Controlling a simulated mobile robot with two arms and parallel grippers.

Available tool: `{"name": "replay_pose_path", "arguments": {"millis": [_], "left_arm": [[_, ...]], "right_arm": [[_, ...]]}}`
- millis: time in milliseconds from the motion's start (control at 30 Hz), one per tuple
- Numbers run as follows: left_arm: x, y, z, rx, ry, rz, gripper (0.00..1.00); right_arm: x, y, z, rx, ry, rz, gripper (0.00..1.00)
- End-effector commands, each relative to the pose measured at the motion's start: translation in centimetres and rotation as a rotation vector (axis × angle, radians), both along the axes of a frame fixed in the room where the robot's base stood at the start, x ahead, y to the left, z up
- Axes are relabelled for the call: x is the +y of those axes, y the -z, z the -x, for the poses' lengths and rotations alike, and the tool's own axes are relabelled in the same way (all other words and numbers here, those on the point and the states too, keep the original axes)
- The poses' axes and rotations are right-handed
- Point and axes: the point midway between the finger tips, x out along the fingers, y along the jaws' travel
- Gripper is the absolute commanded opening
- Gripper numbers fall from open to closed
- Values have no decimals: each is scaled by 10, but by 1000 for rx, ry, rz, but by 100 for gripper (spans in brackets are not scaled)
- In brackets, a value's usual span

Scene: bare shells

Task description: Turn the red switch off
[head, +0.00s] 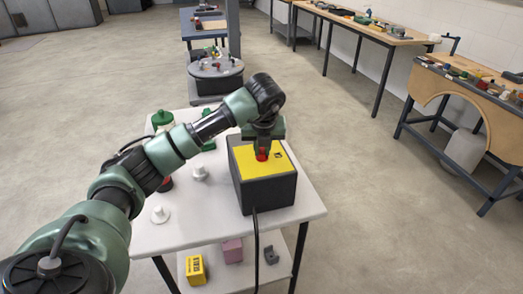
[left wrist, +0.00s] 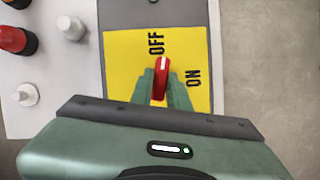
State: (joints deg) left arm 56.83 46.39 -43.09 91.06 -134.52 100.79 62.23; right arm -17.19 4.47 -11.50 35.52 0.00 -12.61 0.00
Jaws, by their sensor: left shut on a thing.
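The red switch (left wrist: 161,80) is a rotary knob on the yellow top plate (left wrist: 122,72) of a dark box. In the left wrist view its white mark points up, close to the printed OFF; ON is printed to its right. In the head view the switch (head: 262,156) shows just below my left gripper (head: 262,147). My left gripper (left wrist: 162,90) is shut on the switch from above, with a green finger on each side of it. The box (head: 266,192) stands on the right part of a white table. My right gripper is not in view.
The white table (head: 228,230) also holds white pegs (head: 160,214) and red and green items left of the box. A black cable (head: 255,240) hangs down its front. A lower shelf carries a yellow box (head: 195,270) and a pink block (head: 232,251).

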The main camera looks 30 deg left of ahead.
Motion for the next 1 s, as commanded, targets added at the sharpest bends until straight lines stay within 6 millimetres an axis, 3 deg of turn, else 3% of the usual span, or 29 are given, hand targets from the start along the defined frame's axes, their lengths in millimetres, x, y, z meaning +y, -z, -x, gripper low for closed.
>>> {"name": "replay_pose_path", "arguments": {"millis": [400, 1000], "left_arm": [[0, -2, -2, -6, -240, 1, 0], [0, -1, -2, -3, -295, 0, 0]], "right_arm": [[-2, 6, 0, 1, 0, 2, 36], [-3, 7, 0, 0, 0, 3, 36]]}}
